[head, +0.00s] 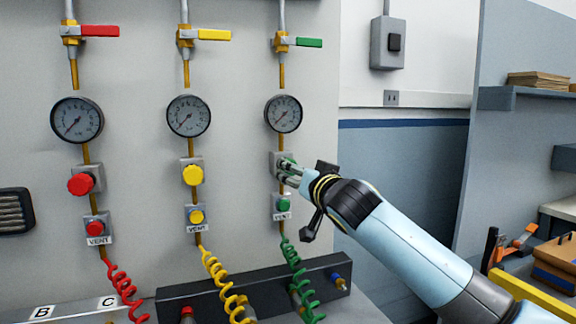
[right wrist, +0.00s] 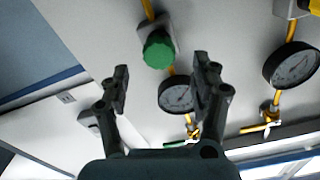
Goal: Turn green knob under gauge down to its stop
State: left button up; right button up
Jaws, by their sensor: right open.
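The green knob (head: 286,161) sits on a small plate under the right-hand gauge (head: 284,113), partly hidden by my right gripper (head: 289,172) in the head view. In the right wrist view the green knob (right wrist: 158,50) shows whole, just beyond and between the fingertips, and the gauge (right wrist: 177,95) appears below it. My right gripper (right wrist: 161,78) is open, with its fingers apart and nothing between them. I cannot tell whether a finger touches the knob. My left gripper is not in view.
A smaller green vent knob (head: 283,201) sits below, above a coiled green hose (head: 293,262). Yellow (head: 193,175) and red (head: 81,184) knobs stand to the left. A dark manifold block (head: 240,284) juts out below. A switch box (head: 388,43) hangs at upper right.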

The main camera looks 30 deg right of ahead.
jog(key=p+x, duration=0.1)
jog(key=x, duration=0.5)
jog(key=shift+w+f, duration=0.1)
jog(key=shift+w, duration=0.15)
jog(key=c, duration=1.2)
jog(key=n, duration=0.3)
jog(key=shift+p, duration=0.4)
jog(key=shift+d+n+p, duration=0.1)
jog(key=shift+n+p, duration=0.4)
jog(key=shift+n, duration=1.5)
